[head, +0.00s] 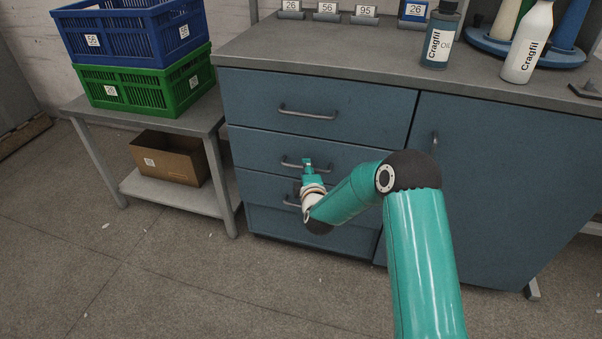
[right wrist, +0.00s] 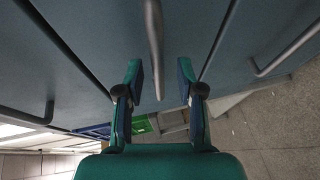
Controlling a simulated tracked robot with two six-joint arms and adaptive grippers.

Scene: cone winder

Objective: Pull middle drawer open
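The middle drawer (head: 255,151) is a blue-grey front below the top drawer and looks closed. Its grey bar handle (head: 291,164) is partly hidden by my right gripper (head: 308,167), which is in front of it. In the right wrist view the handle (right wrist: 154,40) runs between the two spread fingers of my right gripper (right wrist: 159,72). There is a gap on both sides, and neither finger visibly touches the bar. My left gripper is in neither view.
The top drawer (head: 270,92) and a lower drawer (head: 262,190) have similar handles. A cabinet door (head: 500,180) is on the right. A side table (head: 205,117) with blue (head: 135,35) and green (head: 150,85) crates stands left. Bottles (head: 530,45) stand on the worktop. The floor in front is clear.

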